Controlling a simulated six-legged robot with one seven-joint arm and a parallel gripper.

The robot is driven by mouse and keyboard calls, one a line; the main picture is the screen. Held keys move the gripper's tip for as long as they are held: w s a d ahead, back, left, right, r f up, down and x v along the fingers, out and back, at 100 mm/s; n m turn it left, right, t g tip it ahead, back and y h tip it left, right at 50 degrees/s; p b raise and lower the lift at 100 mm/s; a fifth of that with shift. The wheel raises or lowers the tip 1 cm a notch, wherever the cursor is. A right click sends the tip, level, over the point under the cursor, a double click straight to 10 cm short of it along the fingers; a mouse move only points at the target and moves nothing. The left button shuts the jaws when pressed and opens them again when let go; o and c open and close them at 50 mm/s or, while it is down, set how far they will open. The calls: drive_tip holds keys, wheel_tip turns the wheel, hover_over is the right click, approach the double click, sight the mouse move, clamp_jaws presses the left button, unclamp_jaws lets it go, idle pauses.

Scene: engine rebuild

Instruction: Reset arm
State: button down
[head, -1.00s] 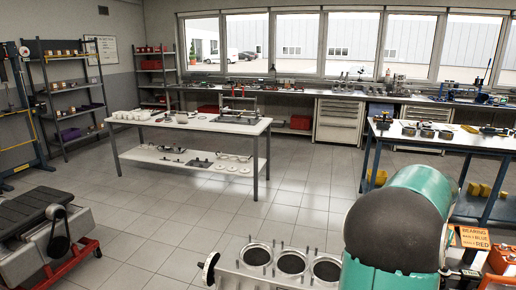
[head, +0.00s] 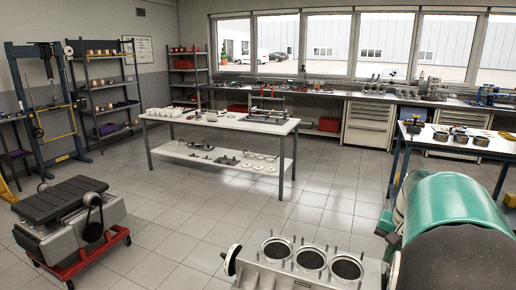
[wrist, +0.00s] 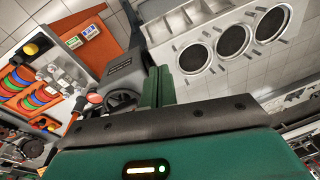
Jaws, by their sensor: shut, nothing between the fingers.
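My gripper (wrist: 157,78) shows in the wrist view as two green fingers close together beyond a dark plate. It is shut with nothing between the fingers. The green housing below carries a lit indicator. In the head view, my green and black arm fills the lower right; the gripper itself is hidden there. A grey engine block (head: 266,275) with three open bores stands at the bottom of the head view, left of my arm. The block also shows in the wrist view (wrist: 192,36), beyond and to the right of the fingers.
A white two-shelf table (head: 222,124) stands mid-room. A dark-topped machine on a red wheeled base (head: 95,253) is at left. A blue-legged bench (head: 405,140) is at right. An orange panel (wrist: 97,50) is left of the fingers. Middle floor is clear.

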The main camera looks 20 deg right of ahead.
drive_tip(key=a+r+n+t, duration=0.3)
drive_tip(key=a+n, duration=0.5)
drive_tip(key=a, duration=1.9)
drive_tip(key=s+a+f+n, duration=0.1)
drive_tip(key=s+a+n, duration=0.2)
drive_tip(key=a, duration=0.5)
drive_tip(key=shift+s+a+t, duration=0.2)
drive_tip(key=shift+s+t, duration=0.2)
drive_tip(key=shift+s, duration=0.35)
drive_tip(key=shift+a, duration=0.2)
drive_tip(key=shift+a, duration=0.2)
